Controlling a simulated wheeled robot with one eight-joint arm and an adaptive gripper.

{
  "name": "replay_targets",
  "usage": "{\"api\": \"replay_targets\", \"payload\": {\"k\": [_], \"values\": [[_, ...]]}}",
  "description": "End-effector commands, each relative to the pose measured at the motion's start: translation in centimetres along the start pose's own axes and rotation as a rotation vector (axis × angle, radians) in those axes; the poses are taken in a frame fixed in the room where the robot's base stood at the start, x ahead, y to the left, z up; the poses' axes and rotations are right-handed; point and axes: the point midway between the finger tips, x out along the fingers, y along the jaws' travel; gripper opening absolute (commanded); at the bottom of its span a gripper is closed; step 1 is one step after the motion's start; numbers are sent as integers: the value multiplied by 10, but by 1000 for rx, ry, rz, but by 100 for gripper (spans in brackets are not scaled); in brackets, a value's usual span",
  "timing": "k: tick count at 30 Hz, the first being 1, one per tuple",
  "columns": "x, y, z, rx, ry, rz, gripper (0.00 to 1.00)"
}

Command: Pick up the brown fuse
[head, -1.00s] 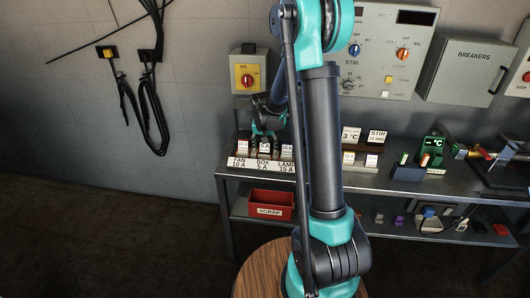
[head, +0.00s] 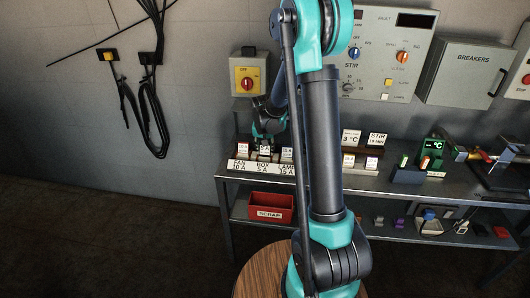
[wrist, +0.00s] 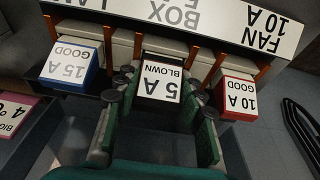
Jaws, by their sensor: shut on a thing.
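The middle fuse, with a dark body and a white label reading 5 A BLOWN (wrist: 161,82), sits in the rack behind the BOX 5 A sign; in this light its body looks dark brown to black. My gripper (wrist: 160,88) has one finger on each side of this fuse and is shut on it. In the head view my gripper (head: 265,146) is at the same middle slot, small and partly hidden among the fuses. The fuse still appears to be in its slot.
A blue fuse labelled 15 A GOOD (wrist: 71,66) and a red fuse labelled 10 A GOOD (wrist: 238,97) flank it closely. A red SCRAP bin (head: 270,206) stands on the lower shelf. A switch box (head: 249,76) is on the wall above the rack.

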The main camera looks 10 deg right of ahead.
Motion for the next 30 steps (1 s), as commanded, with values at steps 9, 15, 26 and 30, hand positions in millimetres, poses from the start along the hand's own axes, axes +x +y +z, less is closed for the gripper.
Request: {"api": "replay_targets", "payload": {"k": [9,15,26,30], "values": [[-29,0,-7,0,0,0,10],[-72,0,-19,0,0,0,10],[-159,0,-44,0,0,0,10],[-178,0,-49,0,0,0,10]]}}
